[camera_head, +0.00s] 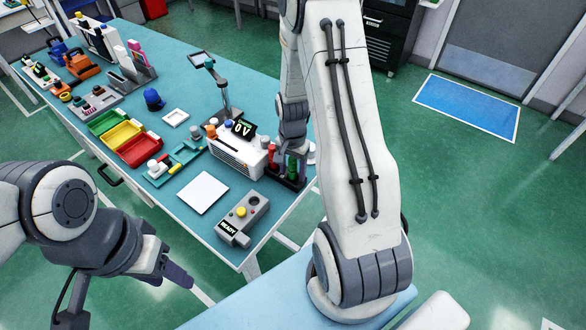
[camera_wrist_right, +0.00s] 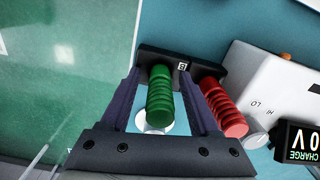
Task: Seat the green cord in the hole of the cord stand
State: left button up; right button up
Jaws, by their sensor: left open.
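The green cord (camera_head: 293,168) has a ribbed green grip and is at the dark cord stand (camera_head: 284,181) near the table's right edge. In the right wrist view the green cord (camera_wrist_right: 160,95) is beside the stand's black bar (camera_wrist_right: 190,66), next to the ribbed red one (camera_wrist_right: 222,108). Its lower end and the hole are hidden. My right gripper (camera_wrist_right: 159,76) has one finger on each side of the green cord, with gaps visible, so it looks open. My left gripper (camera_head: 186,278) is open and empty, off the table's front edge at the lower left.
A white power box (camera_head: 238,152) with a 0V display stands left of the stand. A grey READY box (camera_head: 243,218) and a white square plate (camera_head: 203,193) lie in front. Coloured bins (camera_head: 138,150) and tools fill the table's left part.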

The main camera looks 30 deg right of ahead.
notch_tip(320, 180, up, 12)
jog(key=shift+r, duration=0.15)
jog(key=s+a+r+n, duration=0.25)
jog(key=a+n, duration=0.25)
jog(key=a, duration=0.6)
jog(key=s+a+r+n, duration=0.2)
jog(key=s+a+n, duration=0.5)
jog(key=s, duration=0.1)
jog(key=s+a+r+n+y, duration=0.1)
jog(key=s+a+r+n, duration=0.1)
jog(key=s+a+n, duration=0.5)
jog(key=shift+s+a+r+n, duration=0.3)
jog(key=shift+s+a, duration=0.1)
jog(key=shift+s, duration=0.7)
